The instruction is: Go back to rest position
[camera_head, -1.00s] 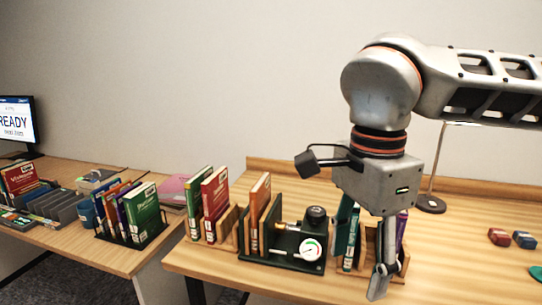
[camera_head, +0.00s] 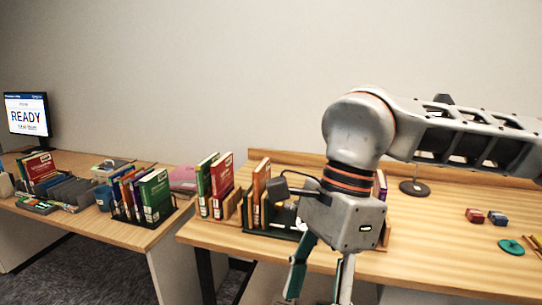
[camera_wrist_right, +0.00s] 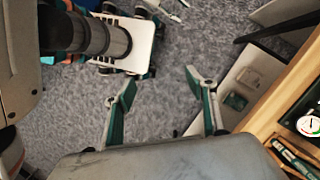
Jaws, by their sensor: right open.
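My right gripper (camera_head: 320,280) hangs in front of the near edge of the right desk (camera_head: 450,225), fingers pointing down. Its two fingers stand apart with nothing between them. In the right wrist view the open gripper (camera_wrist_right: 162,102) is over grey carpet, and a desk edge shows at the right. My right arm comes in from the right and its wrist hides part of the bookends on the desk. My left gripper is not seen.
Green, red and orange books (camera_head: 221,183) stand on the right desk. A pressure gauge (camera_wrist_right: 309,125) shows in the wrist view. Red (camera_head: 474,215) and blue (camera_head: 497,217) blocks lie at right. The left desk holds more books (camera_head: 154,196) and a READY monitor (camera_head: 27,115).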

